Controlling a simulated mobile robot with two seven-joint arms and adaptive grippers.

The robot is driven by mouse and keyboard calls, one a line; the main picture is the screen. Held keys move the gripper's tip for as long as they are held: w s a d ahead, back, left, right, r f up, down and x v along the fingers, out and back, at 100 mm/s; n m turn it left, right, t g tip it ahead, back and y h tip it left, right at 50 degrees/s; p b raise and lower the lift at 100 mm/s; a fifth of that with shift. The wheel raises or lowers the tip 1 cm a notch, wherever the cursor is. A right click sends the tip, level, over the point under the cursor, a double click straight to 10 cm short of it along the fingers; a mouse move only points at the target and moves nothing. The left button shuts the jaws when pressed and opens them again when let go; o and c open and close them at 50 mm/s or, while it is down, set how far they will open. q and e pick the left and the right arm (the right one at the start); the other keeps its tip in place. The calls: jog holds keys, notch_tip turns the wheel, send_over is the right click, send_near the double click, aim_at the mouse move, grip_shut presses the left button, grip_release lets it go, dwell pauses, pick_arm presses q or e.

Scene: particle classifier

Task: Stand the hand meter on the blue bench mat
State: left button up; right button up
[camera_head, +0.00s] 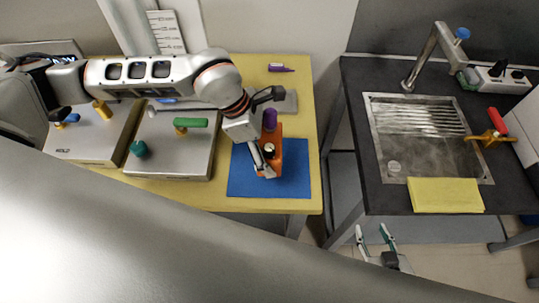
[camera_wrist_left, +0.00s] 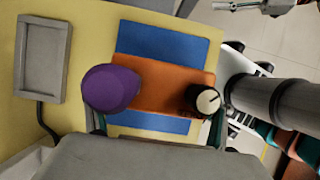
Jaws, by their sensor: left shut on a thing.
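The orange hand meter (camera_head: 275,145) has a purple knob (camera_head: 270,119) and a black knob with a pale top; it also shows in the left wrist view (camera_wrist_left: 160,82). My left gripper (camera_head: 263,168) is shut on the meter, its fingers at either side in the wrist view. The meter is over the blue bench mat (camera_head: 241,181), which shows around it in both views (camera_wrist_left: 165,42). I cannot tell whether its base touches the mat.
Two metal boxes (camera_head: 172,160) with coloured knobs stand left of the mat. A grey plate-like block (camera_head: 288,102) lies behind it, with a purple item (camera_head: 281,68) farther back. A dark sink bench (camera_head: 358,150) with a yellow cloth (camera_head: 445,195) stands right, across a gap.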

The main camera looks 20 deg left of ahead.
pick_arm(q)
jog(key=shift+f, duration=2.1)
jog(key=shift+f, duration=0.2)
jog(key=o, duration=1.4)
jog(key=shift+o, duration=0.2)
jog(key=shift+r, duration=0.25)
jog(key=v, duration=1.2)
jog(key=shift+b, duration=0.35)
jog(key=shift+s+f, duration=0.1)
jog(key=shift+s, duration=0.05)
